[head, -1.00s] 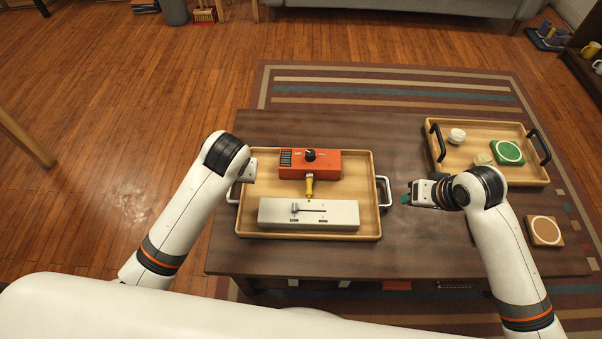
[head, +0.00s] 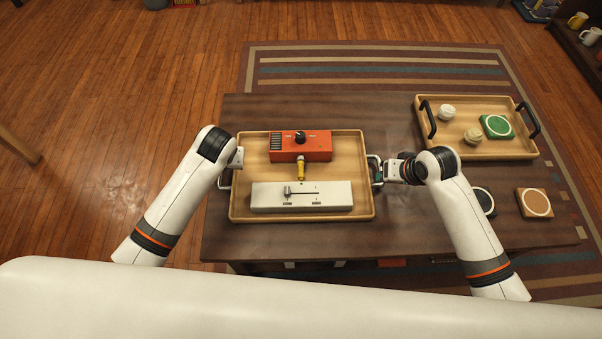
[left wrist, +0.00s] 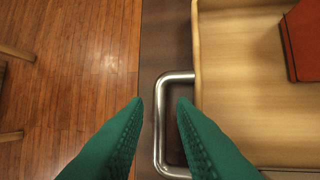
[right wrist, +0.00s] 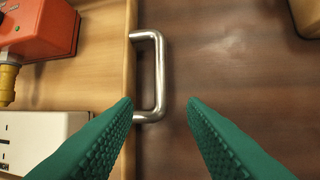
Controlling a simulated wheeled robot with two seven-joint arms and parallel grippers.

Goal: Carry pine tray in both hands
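The light wooden tray with silver handles (head: 362,200), which I take for the pine tray, lies flat on the dark table. My left gripper (left wrist: 160,100) is open at its left handle (left wrist: 159,120), with the outer bar between the fingertips. My right gripper (right wrist: 160,100) is open at its right handle (right wrist: 158,75), with that bar between the fingertips. Neither gripper is closed on a handle. An orange box with a black knob (head: 285,148), a yellow plug (head: 301,172) and a pale grey slider box (head: 330,196) are in the tray. The head view mostly hides the left fingers.
A second wooden tray with black handles (head: 455,150) stands at the table's right, holding two pale round items and a green coaster (head: 497,126). A brown coaster (head: 535,203) and a dark one (head: 484,201) lie in front. The dark table (head: 300,112) is clear behind the silver-handled tray.

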